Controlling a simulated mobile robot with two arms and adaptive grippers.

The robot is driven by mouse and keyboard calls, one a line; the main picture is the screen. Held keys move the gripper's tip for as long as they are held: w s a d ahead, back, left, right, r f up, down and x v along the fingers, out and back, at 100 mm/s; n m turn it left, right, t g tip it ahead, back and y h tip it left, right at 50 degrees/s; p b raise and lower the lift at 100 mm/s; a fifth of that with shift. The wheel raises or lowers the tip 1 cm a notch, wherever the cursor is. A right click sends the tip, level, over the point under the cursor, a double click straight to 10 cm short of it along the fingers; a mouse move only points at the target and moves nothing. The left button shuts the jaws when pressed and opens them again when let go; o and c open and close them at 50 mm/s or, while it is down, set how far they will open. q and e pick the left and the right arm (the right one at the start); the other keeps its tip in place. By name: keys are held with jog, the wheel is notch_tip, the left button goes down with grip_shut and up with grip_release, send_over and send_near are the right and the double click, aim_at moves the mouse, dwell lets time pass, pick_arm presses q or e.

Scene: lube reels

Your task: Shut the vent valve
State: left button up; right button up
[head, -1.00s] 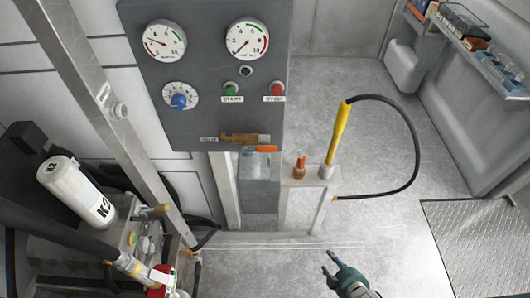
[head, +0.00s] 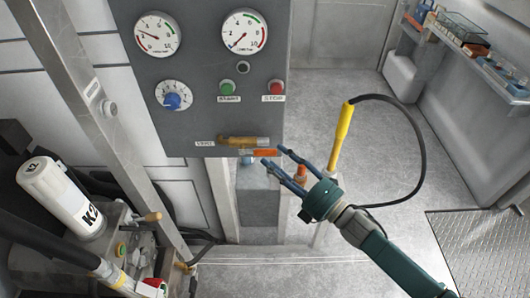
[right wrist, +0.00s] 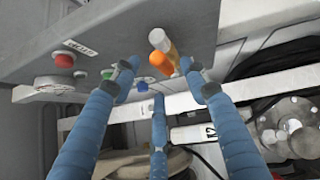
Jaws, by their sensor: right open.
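The vent valve is a small brass body (head: 243,141) with an orange lever (head: 258,152), at the bottom edge of the dark grey panel beside a small label. In the head view the lever lies roughly level and points right. In the right wrist view the orange lever (right wrist: 163,62) shows end-on in front of the brass body (right wrist: 160,42). My right gripper (head: 273,156) is open, its blue fingers at the right end of the lever. In the wrist view its fingers spread around the lever's end; I cannot tell whether they touch. My left gripper is not in view.
The panel (head: 190,125) also holds two gauges, a blue knob (head: 172,101), a green start button (head: 227,87) and a red stop button (head: 276,87). A yellow-handled tool with a black hose (head: 341,135) stands behind my right gripper. A K2 canister (head: 60,195) is at left.

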aim_at(268, 154)
jog(key=x, duration=0.5)
jog(key=shift+d+f+b, duration=0.1)
jog(key=shift+b, duration=0.2)
grip_shut()
